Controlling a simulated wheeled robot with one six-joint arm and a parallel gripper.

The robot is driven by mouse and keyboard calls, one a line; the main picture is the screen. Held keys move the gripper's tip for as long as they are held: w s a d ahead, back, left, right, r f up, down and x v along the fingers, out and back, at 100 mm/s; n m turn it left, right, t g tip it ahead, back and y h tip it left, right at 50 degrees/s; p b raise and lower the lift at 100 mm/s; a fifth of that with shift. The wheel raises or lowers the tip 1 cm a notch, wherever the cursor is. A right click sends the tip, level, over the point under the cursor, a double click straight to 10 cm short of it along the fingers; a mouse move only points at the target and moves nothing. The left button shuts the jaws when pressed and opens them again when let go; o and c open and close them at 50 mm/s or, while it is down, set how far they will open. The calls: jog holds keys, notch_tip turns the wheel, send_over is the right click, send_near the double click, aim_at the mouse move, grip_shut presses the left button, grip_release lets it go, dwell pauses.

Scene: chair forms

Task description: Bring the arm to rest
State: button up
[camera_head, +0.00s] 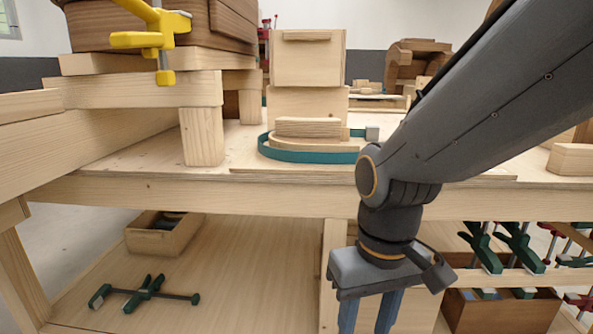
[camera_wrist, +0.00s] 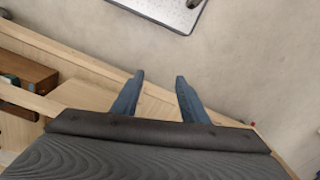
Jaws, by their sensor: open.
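My gripper (camera_head: 369,312) hangs from my dark grey arm at the right of the head view, pointing down in front of the wooden workbench (camera_head: 200,190). Its two blue-grey fingers are apart with nothing between them; their tips are cut off by the bottom edge. In the wrist view both fingers of my gripper (camera_wrist: 158,77) show whole, spread and empty, over pale floor and a wooden edge.
On the bench are a stack of wooden forms, a yellow clamp (camera_head: 152,40) and a teal band (camera_head: 300,153). A green clamp (camera_head: 145,292) and a wooden box (camera_head: 160,238) sit on the lower shelf. A crate (camera_head: 500,310) with clamps is at lower right.

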jog(key=d+r+m+p, duration=0.3)
jog(key=d+r+p, duration=0.6)
jog(key=p, duration=0.7)
jog(key=shift+s+r+h, duration=0.3)
jog(key=shift+s+r, duration=0.05)
jog(key=shift+r, duration=0.35)
